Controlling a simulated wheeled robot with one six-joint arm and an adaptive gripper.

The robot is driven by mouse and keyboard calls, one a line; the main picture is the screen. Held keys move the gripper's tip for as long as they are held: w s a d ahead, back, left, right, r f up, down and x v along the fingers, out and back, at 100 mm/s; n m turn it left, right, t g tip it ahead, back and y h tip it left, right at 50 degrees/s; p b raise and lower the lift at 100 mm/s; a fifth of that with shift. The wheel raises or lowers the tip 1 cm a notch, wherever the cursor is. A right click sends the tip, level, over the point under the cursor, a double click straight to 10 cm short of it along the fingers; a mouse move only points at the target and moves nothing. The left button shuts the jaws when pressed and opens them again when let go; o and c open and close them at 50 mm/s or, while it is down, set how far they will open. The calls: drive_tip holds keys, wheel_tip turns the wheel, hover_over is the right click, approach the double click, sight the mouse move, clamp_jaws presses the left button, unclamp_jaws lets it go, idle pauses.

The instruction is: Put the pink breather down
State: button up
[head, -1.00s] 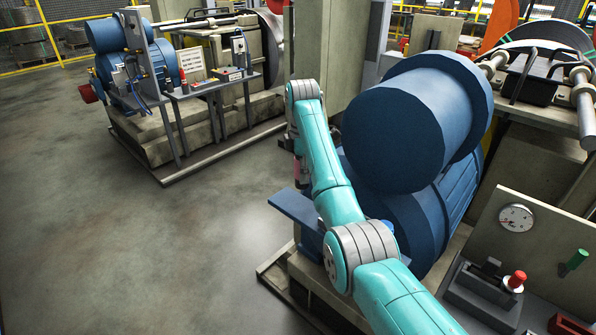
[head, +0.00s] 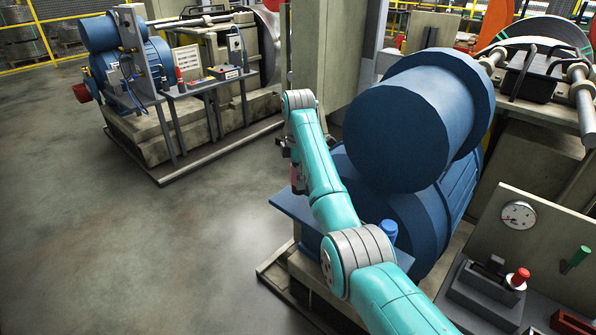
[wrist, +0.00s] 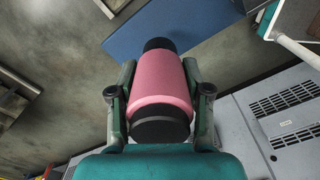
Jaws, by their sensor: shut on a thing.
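The pink breather (wrist: 161,83) is a pink cylinder with black ends. It sits between the two fingers of my gripper (wrist: 160,95) in the wrist view, and the gripper is shut on it. In the head view a small part of the pink breather (head: 296,178) shows beside my teal arm, and my gripper is mostly hidden there. A flat blue shelf (head: 290,207) lies just below and beside the gripper in the head view. In the wrist view the blue shelf (wrist: 125,45) is beyond the breather's far end. I cannot tell whether they touch.
A big blue cylinder (head: 405,135) on a blue machine stands right of my arm. A small blue cylinder (head: 389,230) stands on the shelf near my elbow. A panel with a gauge (head: 518,214) is at lower right. Open floor (head: 150,240) lies to the left.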

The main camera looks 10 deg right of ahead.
drive_tip(key=shift+f, duration=2.4)
drive_tip(key=shift+f, duration=0.3)
drive_tip(key=o, duration=1.3)
wheel_tip(320, 180, up, 8)
drive_tip(key=shift+f, duration=0.25)
